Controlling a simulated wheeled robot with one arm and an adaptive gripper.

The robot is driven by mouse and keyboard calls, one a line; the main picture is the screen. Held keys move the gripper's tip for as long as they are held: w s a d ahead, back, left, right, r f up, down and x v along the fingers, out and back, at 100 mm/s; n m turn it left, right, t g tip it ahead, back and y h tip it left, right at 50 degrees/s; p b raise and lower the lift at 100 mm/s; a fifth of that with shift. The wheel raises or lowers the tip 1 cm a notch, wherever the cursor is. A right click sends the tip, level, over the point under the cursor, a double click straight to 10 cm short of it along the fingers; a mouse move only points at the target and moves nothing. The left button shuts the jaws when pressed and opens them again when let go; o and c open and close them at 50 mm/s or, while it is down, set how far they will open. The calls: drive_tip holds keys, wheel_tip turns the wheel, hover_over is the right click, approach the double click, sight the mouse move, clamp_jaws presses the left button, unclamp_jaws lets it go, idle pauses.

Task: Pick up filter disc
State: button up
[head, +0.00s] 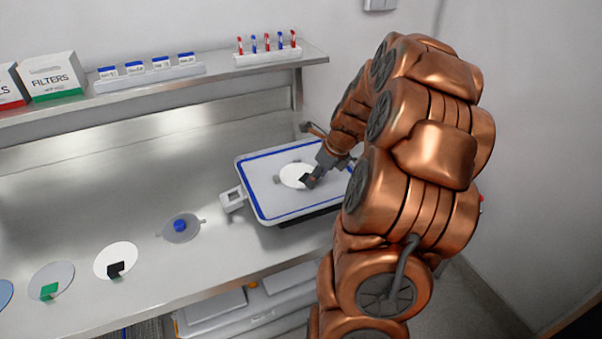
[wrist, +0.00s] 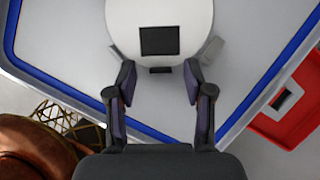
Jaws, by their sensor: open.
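A white filter disc (head: 292,174) with a black square block on it lies in a white, blue-rimmed tray (head: 246,183). In the wrist view, the disc (wrist: 127,22) is at the top, its upper edge cut off. Grey tabs (wrist: 210,49) stick out at its lower left and right. My gripper (wrist: 158,72) is open and empty. Its two fingers lie just below the disc in the picture, one towards each side; I cannot tell whether they touch it. In the head view, my gripper (head: 311,178) is at the disc's right side and hides part of it.
More discs lie on the steel counter to the left: a white one with a black block (head: 112,256), a grey one with a green block (head: 55,277), and a metal one with a blue knob (head: 181,226). A shelf (head: 222,69) runs above. A red container (wrist: 268,128) shows in the wrist view.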

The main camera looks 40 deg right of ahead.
drive_tip(key=c, duration=0.8)
drive_tip(key=shift+d+r+b, duration=0.1)
drive_tip(key=shift+r+b, duration=0.65)
drive_tip(key=shift+r, duration=0.85)
drive_tip(key=shift+a+r, duration=0.2)
drive_tip(key=shift+a, duration=0.05)
drive_tip(key=shift+s+a+b, duration=0.25)
drive_tip(key=shift+a+b, duration=0.05)
drive_tip(key=shift+a, duration=0.85)
drive_tip(key=a+b, duration=0.1)
drive_tip(key=a, duration=0.3)
drive_tip(key=s+a+r+b, duration=0.1)
drive_tip(key=a, duration=0.3)
drive_tip(key=s+a, duration=0.1)
drive_tip(key=a, duration=0.4)
drive_tip(key=shift+s+a+r+b, duration=0.1)
drive_tip(key=shift+r+b, duration=0.1)
drive_tip(key=shift+b, duration=0.2)
drive_tip(key=shift+r, duration=0.2)
